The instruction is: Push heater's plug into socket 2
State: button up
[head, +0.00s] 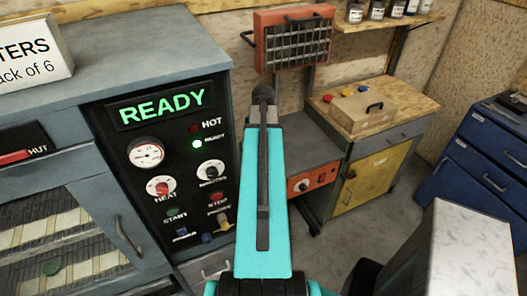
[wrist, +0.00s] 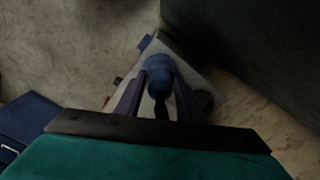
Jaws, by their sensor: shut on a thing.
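In the wrist view, my gripper (wrist: 159,77) is shut on a blue plug-like piece (wrist: 158,64) with a dark cable end (wrist: 160,106) hanging between the fingers. I take it for the heater's plug. Right behind it is a pale block (wrist: 185,56) with a small blue part, a reddish part and a dark round part at its edges. I cannot tell whether it is the socket block, or whether the plug touches it. No socket number is readable. In the head view, my teal arm hides the gripper, and a red unit with a grille (head: 294,42), perhaps the heater, stands behind the arm.
A grey machine with a lit READY panel (head: 160,105) stands close on the left. A wooden-topped cabinet (head: 363,168) with a small box (head: 352,113) is behind right. A blue drawer unit (head: 487,165) is at far right. Some grey floor (head: 350,240) is clear.

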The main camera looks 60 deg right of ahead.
jog(key=o, duration=1.2)
jog(key=shift+c, duration=0.2)
notch_tip(320, 180, up, 12)
jog(key=p, duration=0.4)
jog(key=shift+r, duration=0.9)
